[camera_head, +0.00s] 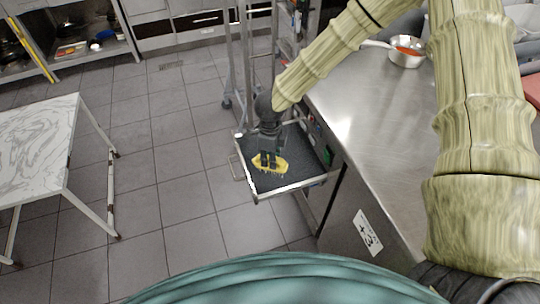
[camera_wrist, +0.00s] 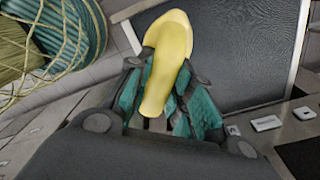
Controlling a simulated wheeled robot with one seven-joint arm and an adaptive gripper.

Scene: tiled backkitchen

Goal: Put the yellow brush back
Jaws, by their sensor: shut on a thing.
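The yellow brush (camera_head: 278,165) shows in the head view over the dark surface of a metal-rimmed tray (camera_head: 289,189) on a cart. My gripper (camera_head: 267,160) reaches down over the tray and is shut on the brush. In the wrist view the yellow brush (camera_wrist: 168,50) stands out between the teal-padded fingers of my gripper (camera_wrist: 160,100), its narrow end toward the palm. The dark tray surface (camera_wrist: 235,50) lies behind it. I cannot tell whether the brush touches the tray.
A steel counter (camera_head: 365,130) with a pan (camera_head: 406,52) runs along the right of the tray. A white marbled table (camera_head: 35,145) stands at the left. Tiled floor (camera_head: 185,180) lies open between them. Shelves (camera_head: 75,45) stand at the back left.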

